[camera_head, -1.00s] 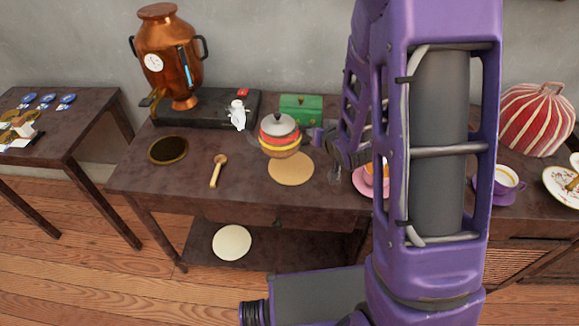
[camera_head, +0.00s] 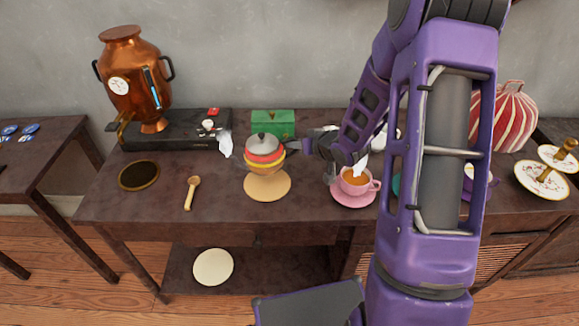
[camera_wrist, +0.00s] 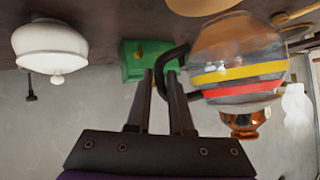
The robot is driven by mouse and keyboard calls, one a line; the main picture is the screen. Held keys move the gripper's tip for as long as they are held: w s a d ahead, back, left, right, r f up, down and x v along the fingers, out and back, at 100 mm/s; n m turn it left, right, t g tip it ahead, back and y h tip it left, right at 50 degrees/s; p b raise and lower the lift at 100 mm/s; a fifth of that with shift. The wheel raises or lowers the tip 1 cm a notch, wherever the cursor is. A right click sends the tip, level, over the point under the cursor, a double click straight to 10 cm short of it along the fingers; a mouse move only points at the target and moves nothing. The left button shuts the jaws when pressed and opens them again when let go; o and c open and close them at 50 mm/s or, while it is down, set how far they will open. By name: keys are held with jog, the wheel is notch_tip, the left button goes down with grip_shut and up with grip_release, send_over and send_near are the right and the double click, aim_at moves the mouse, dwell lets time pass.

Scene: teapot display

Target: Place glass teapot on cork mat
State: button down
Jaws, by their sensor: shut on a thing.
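The glass teapot (camera_head: 264,160), with red and yellow bands and a grey lid, is upright over the back part of the round tan cork mat (camera_head: 268,189). I cannot tell whether its base touches the mat. My gripper (camera_head: 303,147) reaches it from the right. In the wrist view, which is upside down, my gripper's fingers (camera_wrist: 163,88) are at the dark handle of the teapot (camera_wrist: 238,62) and shut on it. Most of the mat's front part shows bare in the head view.
A green box (camera_head: 272,123) stands behind the teapot. A pink cup on a saucer (camera_head: 353,199) is to the right, close under my arm. A wooden spoon (camera_head: 191,193) and a dark round mat (camera_head: 139,175) lie left. A copper samovar (camera_head: 133,75) stands at back left.

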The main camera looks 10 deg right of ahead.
jog(key=shift+w+f+b, duration=0.1)
jog(key=shift+f+b, duration=0.5)
jog(key=shift+f, duration=2.15)
jog(key=c, duration=1.3)
grip_release()
jog(key=shift+f, duration=0.15)
jog(key=o, duration=0.5)
jog(key=shift+s+d+r, duration=0.1)
jog(key=shift+s+r, duration=0.15)
jog(key=shift+r, duration=0.05)
jog(key=p+v, duration=0.2)
jog(key=v, duration=0.9)
jog(key=shift+s, duration=0.25)
